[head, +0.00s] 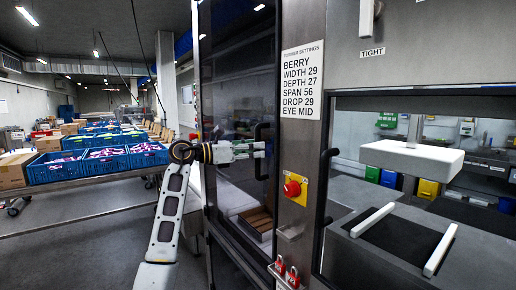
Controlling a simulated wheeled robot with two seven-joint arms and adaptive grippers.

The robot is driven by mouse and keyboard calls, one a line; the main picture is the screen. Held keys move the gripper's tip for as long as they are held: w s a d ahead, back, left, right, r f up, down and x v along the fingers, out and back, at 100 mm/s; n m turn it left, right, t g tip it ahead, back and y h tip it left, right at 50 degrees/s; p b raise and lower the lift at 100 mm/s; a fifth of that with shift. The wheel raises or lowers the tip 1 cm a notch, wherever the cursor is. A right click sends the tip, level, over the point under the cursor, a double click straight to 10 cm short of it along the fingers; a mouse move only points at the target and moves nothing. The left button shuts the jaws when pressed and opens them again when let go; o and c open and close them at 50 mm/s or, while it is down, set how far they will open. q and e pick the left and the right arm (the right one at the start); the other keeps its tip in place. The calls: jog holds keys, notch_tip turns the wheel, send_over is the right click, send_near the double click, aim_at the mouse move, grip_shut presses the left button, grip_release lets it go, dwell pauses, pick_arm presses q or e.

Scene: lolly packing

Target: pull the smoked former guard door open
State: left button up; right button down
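The smoked former guard door (232,65) is a tall dark see-through panel in a steel frame, left of the settings column. It looks closed. Its black upright handle (258,172) is on the right side of the panel. My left gripper (264,148) reaches in from the left across the door, with its fingertips at the handle. The fingers overlap the handle in this view, so I cannot tell whether they are closed around it. My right gripper is not in view.
A steel column with a settings sign (302,80), a red stop knob (292,188) and red padlocks (280,265) stands right of the door. A white block (412,158) sits over the right-hand bay. Blue crates (57,170) stand on a table at left. Floor at lower left is clear.

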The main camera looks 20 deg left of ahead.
pick_arm(q)
jog(key=shift+x, duration=0.8)
grip_shut()
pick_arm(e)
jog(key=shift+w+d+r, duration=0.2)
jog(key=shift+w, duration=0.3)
